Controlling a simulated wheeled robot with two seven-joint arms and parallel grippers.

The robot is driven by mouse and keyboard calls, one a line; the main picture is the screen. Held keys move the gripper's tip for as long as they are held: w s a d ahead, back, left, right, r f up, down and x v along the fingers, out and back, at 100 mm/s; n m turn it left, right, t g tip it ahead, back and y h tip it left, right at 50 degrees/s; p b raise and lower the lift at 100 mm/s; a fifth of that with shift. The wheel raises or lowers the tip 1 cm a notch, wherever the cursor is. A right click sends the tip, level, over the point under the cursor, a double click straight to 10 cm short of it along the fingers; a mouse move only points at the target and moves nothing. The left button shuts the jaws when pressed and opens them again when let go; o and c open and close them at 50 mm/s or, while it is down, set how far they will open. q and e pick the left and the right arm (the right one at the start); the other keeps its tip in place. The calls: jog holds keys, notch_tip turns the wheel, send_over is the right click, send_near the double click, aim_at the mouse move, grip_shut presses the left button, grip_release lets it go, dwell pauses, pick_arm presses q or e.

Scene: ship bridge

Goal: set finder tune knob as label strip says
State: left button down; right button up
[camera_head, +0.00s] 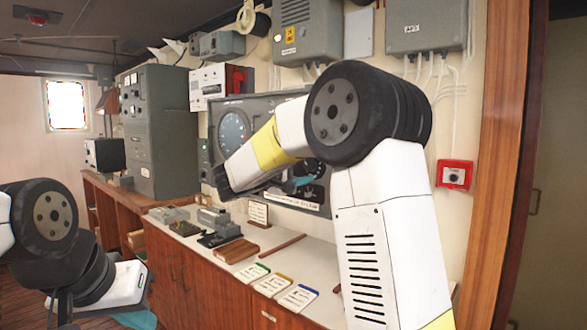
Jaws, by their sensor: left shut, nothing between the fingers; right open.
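The grey instrument panel (262,108) on the wall has a large round dark dial (234,132) at its left. A white strip with small dark lettering (292,202) runs along its lower edge; I cannot read it. Part of another round dial shows at the lower right of the panel, mostly behind my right arm. I cannot pick out the tune knob. My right gripper (298,186), partly hidden by my forearm, is open in front of the panel's lower right. My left gripper (141,319) is shut and empty, low by the cabinet front, cut by the bottom edge.
The white counter below the panel holds a small lettered card (258,213), a brown wooden block (236,250), dark desk devices (217,228) and several coloured-edge cards (298,297). A red wall box (454,174) is at right. Grey cabinets (155,130) stand left.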

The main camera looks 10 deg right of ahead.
jog(key=v, duration=0.7)
jog(key=shift+s+a, duration=0.25)
jog(key=shift+a, duration=0.1)
jog(key=s+d+f+m+g+y, duration=0.1)
jog(key=s+d+f+g+y, duration=0.25)
jog(key=s+d+f, duration=0.35)
jog(key=s+d+f+m+g+y, duration=0.2)
jog(key=s+d+f+g+y, duration=0.15)
jog(key=s+f, duration=0.45)
jog(key=s+a+f+m+t+y, duration=0.2)
jog(key=s+a+m+y, duration=0.2)
jog(key=s+a+y, duration=0.5)
jog(key=s, duration=0.4)
jog(key=shift+a, duration=0.1)
